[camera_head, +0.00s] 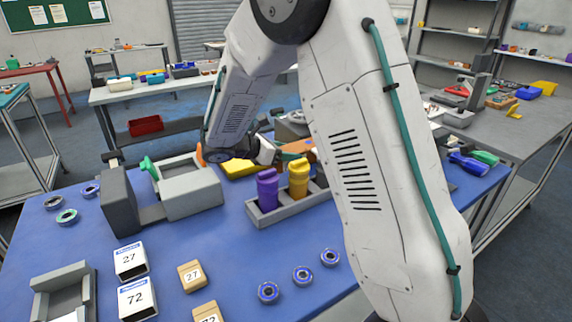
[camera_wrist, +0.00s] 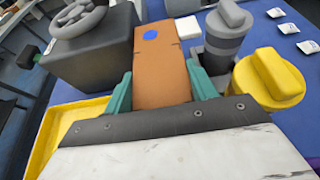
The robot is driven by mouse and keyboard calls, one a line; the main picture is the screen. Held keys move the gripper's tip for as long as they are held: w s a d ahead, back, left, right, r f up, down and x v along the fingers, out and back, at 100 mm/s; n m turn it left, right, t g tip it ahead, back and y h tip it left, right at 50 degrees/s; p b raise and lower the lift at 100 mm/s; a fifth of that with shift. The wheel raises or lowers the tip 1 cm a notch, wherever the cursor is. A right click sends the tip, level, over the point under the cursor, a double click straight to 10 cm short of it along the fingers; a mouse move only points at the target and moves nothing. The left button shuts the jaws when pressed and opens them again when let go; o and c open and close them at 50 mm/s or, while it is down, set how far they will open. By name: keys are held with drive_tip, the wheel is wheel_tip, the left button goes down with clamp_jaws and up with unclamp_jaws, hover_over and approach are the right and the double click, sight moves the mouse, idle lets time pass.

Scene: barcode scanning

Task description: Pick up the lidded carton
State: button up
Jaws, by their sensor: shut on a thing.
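The carton (camera_wrist: 160,62) is a brown-orange box with a blue round spot on its top, in the middle of the wrist view. My gripper (camera_wrist: 160,86) has its two teal fingers pressed against the carton's left and right sides, shut on it. Its lower part is hidden by the gripper body, and I cannot tell whether it is clear of the table. In the head view, an orange-brown patch (camera_head: 297,147) shows beside my wrist, probably the same carton; my arm hides most of that area and the fingers.
In the wrist view, a dark grey box (camera_wrist: 100,62) is close left, a yellow tray (camera_wrist: 47,133) lower left, and grey (camera_wrist: 229,35) and yellow (camera_wrist: 270,80) lidded canisters close right. In the head view, a grey rack (camera_head: 290,208) holds canisters; labelled boxes (camera_head: 131,260) stand in front.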

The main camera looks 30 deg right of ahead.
sight(269, 167)
wheel_tip(269, 167, up, 12)
idle(0.4)
wheel_tip(269, 167, down, 18)
idle(0.8)
wheel_tip(269, 167, up, 18)
wheel_tip(269, 167, down, 18)
drive_tip(key=shift+r, duration=0.1)
drive_tip(key=v, duration=0.5)
drive_tip(key=shift+w+a, duration=0.2)
drive_tip(key=shift+a, duration=0.2)
drive_tip(key=shift+v, duration=1)
drive_tip(key=shift+d+r+m+y, duration=0.35)
drive_tip(key=shift+d+r+m, duration=0.45)
drive_tip(key=shift+r, duration=0.35)
drive_tip(key=shift+d+r+m+y, duration=0.35)
drive_tip(key=shift+d+r+m, duration=0.45)
drive_tip(key=shift+r, duration=0.4)
